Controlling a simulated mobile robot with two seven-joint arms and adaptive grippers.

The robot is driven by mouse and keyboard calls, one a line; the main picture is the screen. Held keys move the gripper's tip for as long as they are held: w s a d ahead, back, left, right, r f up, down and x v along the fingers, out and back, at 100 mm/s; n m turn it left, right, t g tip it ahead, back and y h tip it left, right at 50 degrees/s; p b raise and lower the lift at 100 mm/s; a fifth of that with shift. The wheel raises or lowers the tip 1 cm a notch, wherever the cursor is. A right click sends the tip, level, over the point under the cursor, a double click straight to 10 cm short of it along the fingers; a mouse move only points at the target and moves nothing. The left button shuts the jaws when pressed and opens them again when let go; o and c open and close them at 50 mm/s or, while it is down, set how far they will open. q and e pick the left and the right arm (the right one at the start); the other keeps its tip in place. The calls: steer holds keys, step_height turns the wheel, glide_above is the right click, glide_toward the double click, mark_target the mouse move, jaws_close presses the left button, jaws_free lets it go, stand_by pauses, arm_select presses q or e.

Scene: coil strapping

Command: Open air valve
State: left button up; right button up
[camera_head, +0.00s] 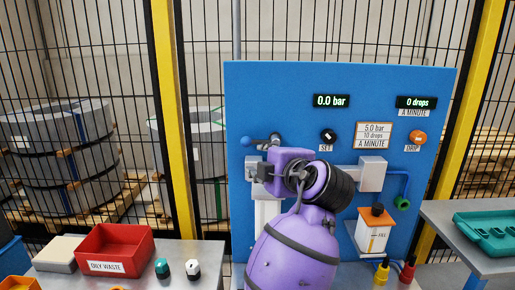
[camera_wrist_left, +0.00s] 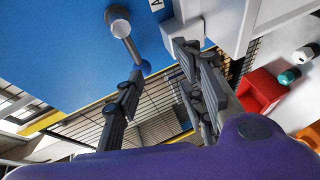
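The air valve (camera_head: 262,143) is on the left part of the blue panel, with a grey lever that points left and ends in a blue ball. In the left wrist view the lever (camera_wrist_left: 131,47) runs from a round pale pivot to the ball, close to the fingertips. My left gripper (camera_wrist_left: 160,62) is open, with no object clamped between its dark fingers. In the head view the left gripper (camera_head: 257,172) is just below the valve, partly hidden by my purple wrist. The pressure display (camera_head: 332,101) reads 0.0 bar. My right gripper is not in view.
The panel (camera_head: 290,85) also carries a black SET knob (camera_head: 328,136), an orange DRIP knob (camera_head: 419,137) and a drops display (camera_head: 416,102). A grey block (camera_head: 372,174) sticks out right of my wrist. A red oily-waste bin (camera_head: 115,250) stands on the left table.

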mark_target(258, 141)
arm_select(q)
steer(key=shift+n+t, duration=0.3)
steer(key=shift+n, duration=0.2)
steer(key=w, duration=0.2)
steer(key=w+r, duration=0.1)
steer(key=w, duration=0.1)
steer(key=w+r+p, duration=0.1)
steer(key=w, duration=0.1)
steer(key=shift+a+r, duration=0.2)
steer(key=shift+a, duration=0.15)
steer(key=shift+w+a+f, duration=0.2)
steer(key=shift+w, duration=0.2)
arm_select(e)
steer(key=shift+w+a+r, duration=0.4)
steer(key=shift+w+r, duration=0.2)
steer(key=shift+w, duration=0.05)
arm_select(q)
steer(key=shift+c, duration=0.3)
jaws_close()
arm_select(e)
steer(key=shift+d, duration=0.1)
